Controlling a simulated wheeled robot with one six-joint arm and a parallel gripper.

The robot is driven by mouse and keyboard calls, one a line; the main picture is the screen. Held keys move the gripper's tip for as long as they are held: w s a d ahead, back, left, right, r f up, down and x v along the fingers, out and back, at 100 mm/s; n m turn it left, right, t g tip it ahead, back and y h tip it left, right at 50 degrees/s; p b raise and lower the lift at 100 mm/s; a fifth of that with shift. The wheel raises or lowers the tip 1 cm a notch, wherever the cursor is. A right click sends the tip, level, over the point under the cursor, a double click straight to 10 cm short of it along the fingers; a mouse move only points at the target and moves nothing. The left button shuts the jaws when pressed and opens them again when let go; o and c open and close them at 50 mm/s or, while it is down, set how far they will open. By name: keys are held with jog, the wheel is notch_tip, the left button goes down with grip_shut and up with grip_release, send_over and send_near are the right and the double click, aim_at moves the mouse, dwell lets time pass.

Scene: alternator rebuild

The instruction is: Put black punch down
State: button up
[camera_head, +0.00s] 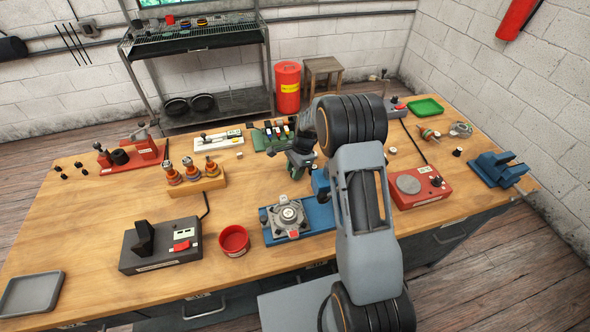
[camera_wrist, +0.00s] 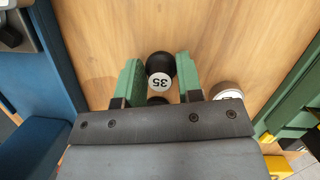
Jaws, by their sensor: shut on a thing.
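My gripper (camera_wrist: 157,78) has two green fingers, shut on the black punch (camera_wrist: 160,63). The punch has a round black head and a white face marked 35, and it shows between the fingers in the wrist view. A second dark part below that face is mostly hidden by the gripper body. In the head view my gripper (camera_head: 298,168) is low over the middle of the workbench (camera_head: 250,185), and I cannot make out the punch there. I cannot tell whether the punch touches the wood.
A blue fixture (camera_wrist: 40,135) is left of my gripper and a green rack (camera_wrist: 292,90) is right. A small pale-topped cylinder (camera_wrist: 228,95) stands close by the right finger. A blue vise with an alternator housing (camera_head: 287,214) and a red bowl (camera_head: 234,240) sit nearer. Bare wood lies beyond the fingers.

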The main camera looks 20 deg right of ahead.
jog(key=shift+f, duration=0.2)
jog(key=shift+f, duration=0.2)
jog(key=o, duration=1)
jog(key=shift+r, duration=0.1)
jog(key=b+v, duration=0.2)
jog(key=v, duration=1)
jog(key=shift+r, duration=0.1)
jog(key=shift+r, duration=0.1)
